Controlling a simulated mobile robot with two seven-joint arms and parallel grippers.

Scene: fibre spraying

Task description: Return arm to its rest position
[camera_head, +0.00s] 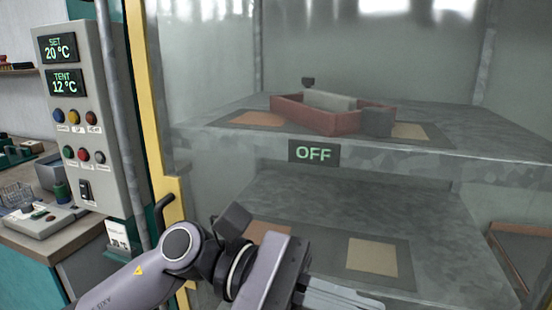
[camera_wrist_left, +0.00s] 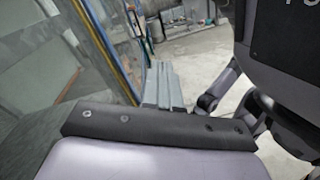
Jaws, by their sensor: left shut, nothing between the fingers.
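My left arm comes in from the lower left in the head view and reaches across the front of the grey metal cabinet (camera_head: 350,150). My left gripper (camera_head: 345,296) is at the bottom edge, partly cut off, with its pale fingers together and nothing between them. In the left wrist view the gripper fingers (camera_wrist_left: 162,85) lie side by side, shut and empty, over the floor. My right gripper is not in view in the head view.
A control panel (camera_head: 82,120) reads SET 20 °C and TENT 12 °C. A yellow post (camera_head: 150,110) and dark handle stand close to my left arm. A red tray (camera_head: 315,118) and grey block (camera_head: 377,122) sit on the upper shelf above an OFF sign (camera_head: 314,153). A workbench (camera_head: 40,235) stands left.

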